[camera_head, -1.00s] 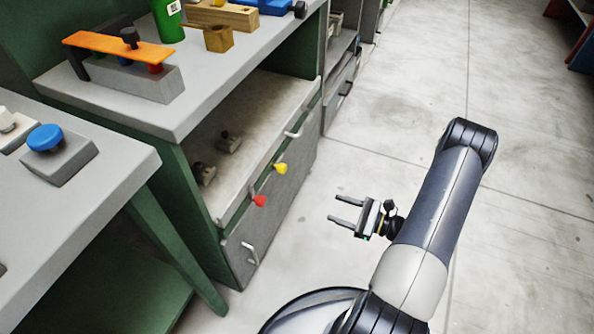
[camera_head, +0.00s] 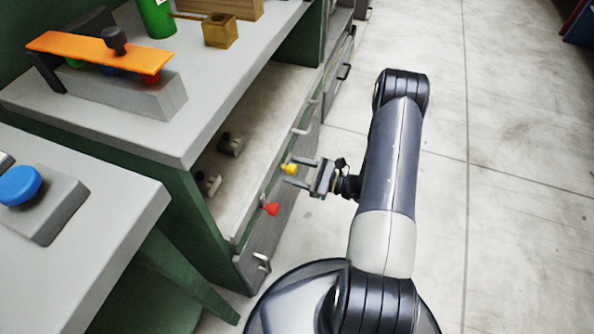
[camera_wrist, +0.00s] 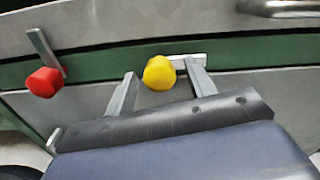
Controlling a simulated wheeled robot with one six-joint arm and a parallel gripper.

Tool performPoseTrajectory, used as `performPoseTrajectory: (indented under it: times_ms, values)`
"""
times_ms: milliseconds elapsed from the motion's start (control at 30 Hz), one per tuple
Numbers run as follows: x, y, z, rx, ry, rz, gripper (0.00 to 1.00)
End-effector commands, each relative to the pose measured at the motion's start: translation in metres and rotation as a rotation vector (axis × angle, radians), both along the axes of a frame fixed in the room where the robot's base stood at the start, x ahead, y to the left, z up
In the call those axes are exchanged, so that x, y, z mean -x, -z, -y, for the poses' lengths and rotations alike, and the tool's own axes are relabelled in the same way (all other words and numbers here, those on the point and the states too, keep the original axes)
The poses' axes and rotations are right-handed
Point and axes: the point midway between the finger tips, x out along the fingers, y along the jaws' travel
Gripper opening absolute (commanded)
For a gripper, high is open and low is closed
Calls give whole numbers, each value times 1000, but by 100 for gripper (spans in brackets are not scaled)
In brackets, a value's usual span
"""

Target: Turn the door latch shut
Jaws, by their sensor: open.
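Two knobbed latches sit on the grey cabinet front (camera_wrist: 250,90). The yellow knob (camera_head: 289,168) is the farther one; in the wrist view its knob (camera_wrist: 159,72) has a metal bar reaching right, nearly level. The red knob (camera_head: 271,209) is nearer; in the wrist view this knob (camera_wrist: 44,82) has a bar rising up and slightly left across the green strip. My gripper (camera_head: 297,172) is open at the yellow knob. In the wrist view the yellow knob appears between my two fingers (camera_wrist: 160,85); I cannot tell whether they touch it.
Metal handles (camera_head: 304,127) stick out of the cabinet front. The grey worktop (camera_head: 190,110) above holds an orange bar (camera_head: 75,52) on a grey block. A nearer table (camera_head: 90,215) carries a blue button (camera_head: 19,186).

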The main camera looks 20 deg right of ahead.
Motion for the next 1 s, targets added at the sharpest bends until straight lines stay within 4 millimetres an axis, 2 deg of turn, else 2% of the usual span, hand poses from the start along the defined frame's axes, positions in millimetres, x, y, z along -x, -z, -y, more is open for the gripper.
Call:
performPoseTrajectory:
  times_ms: [100, 633, 1000]
  values:
    - [0, 0, 0, 0, 0, 0, 51]
    - [0, 0, 0, 0, 0, 0, 8]
    - [0, 0, 0, -42, 0, -58, 8]
